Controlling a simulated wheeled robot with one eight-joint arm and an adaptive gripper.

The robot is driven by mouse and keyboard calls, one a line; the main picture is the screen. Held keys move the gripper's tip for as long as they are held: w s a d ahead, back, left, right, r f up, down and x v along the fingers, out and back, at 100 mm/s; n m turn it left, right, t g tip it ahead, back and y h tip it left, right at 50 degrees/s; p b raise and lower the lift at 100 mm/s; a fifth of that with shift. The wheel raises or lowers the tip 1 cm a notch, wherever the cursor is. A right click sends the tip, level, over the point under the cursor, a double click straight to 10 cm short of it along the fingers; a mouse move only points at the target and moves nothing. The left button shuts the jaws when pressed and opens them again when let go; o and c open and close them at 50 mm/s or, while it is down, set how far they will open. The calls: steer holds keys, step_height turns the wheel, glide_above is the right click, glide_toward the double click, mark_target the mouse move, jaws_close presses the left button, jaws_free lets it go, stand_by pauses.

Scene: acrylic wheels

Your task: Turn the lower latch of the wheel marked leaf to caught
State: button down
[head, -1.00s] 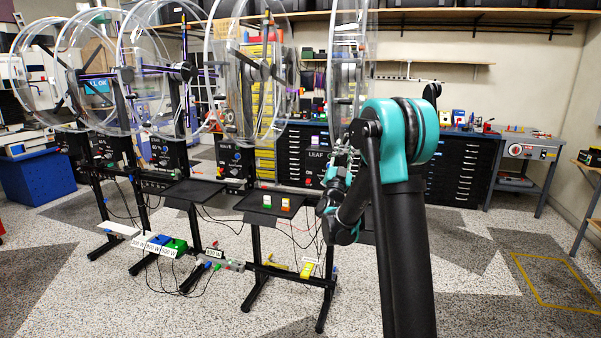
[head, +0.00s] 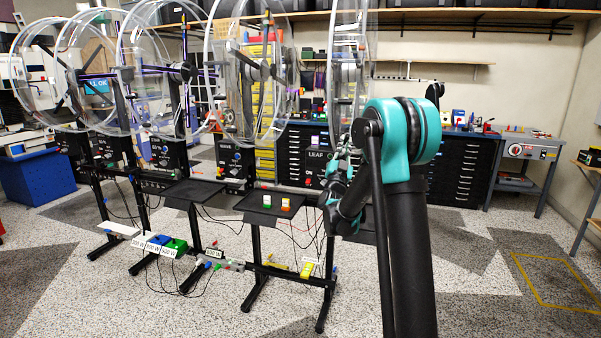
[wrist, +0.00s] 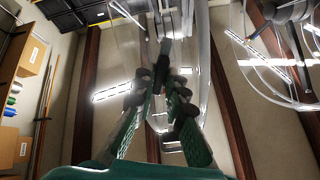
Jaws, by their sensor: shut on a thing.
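The wheel marked leaf (head: 349,45) is a clear acrylic wheel seen nearly edge-on in the head view, behind my arm. Its black box with the label LEAF (head: 316,155) hangs below it. My gripper (head: 343,152) is at the bottom of this wheel, partly hidden by my own arm. In the wrist view the dark fingertips of my gripper (wrist: 163,82) are close together at the wheel's clear rim (wrist: 213,95). They are shut on a small part there, which appears to be the lower latch. The latch itself and its position are hidden by the fingers.
Another clear wheel (head: 236,95) stands just left, with more beyond it. A black tray (head: 254,206) bearing small coloured blocks is below. Cables and stand legs are on the floor. The speckled floor at right is open.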

steer(key=m, duration=0.4)
steer(key=shift+m, duration=0.3)
steer(key=shift+m, duration=2.3)
steer(key=m, duration=0.3)
steer(key=shift+m, duration=0.4)
steer(key=c, duration=1.4)
jaws_free()
steer(key=shift+c, duration=0.2)
